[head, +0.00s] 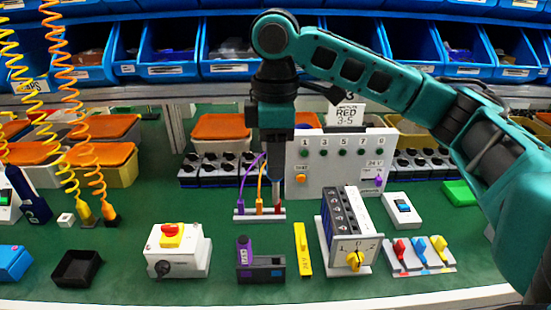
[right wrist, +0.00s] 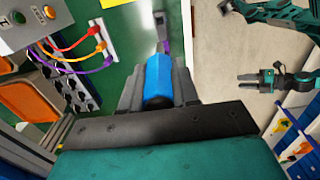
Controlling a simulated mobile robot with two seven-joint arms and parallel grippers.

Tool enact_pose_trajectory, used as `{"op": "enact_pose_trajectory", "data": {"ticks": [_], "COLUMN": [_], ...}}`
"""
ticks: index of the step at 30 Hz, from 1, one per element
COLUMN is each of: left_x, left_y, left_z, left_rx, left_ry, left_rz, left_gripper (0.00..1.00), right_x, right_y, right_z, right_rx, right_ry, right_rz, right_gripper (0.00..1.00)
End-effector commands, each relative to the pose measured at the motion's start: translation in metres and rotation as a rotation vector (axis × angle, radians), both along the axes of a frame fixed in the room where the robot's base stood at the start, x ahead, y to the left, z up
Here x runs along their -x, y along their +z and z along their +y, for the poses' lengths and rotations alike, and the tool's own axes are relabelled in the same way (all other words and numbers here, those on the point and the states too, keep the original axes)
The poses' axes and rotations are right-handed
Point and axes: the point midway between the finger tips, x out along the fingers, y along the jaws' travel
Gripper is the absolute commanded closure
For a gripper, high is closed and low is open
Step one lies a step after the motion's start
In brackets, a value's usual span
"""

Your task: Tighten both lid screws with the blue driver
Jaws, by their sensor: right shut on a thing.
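My right gripper (right wrist: 158,90) is shut on the blue driver (right wrist: 157,78), with a dark finger on each side of the blue handle. In the head view the right gripper (head: 276,185) points straight down over a small white strip (head: 245,217) of coloured plugs. The driver is not clear there, and I cannot tell whether its tip touches anything. I cannot make out lid screws.
A white numbered panel (head: 335,165) stands behind my right gripper. Orange coiled cords (head: 68,60) hang at left.

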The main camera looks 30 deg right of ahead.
Motion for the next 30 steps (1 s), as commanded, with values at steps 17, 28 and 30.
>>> {"op": "enact_pose_trajectory", "data": {"ticks": [17, 28, 30], "left_x": [0.000, 0.000, 0.000], "left_y": [0.002, 0.002, 0.002], "left_z": [0.000, 0.000, 0.000], "left_rx": [0.000, 0.000, 0.000], "left_ry": [0.000, -0.001, -0.001], "left_rz": [0.002, 0.002, 0.002], "left_gripper": [0.57, 0.57, 0.57], "right_x": [0.000, 0.000, 0.000], "right_y": [0.030, 0.038, 0.038], "right_z": [0.000, 0.000, 0.000], "right_rx": [-0.001, 0.000, -0.001], "right_ry": [0.000, 0.000, 0.000], "right_rz": [-0.002, 0.000, -0.001], "right_gripper": [1.00, 1.00, 1.00]}}
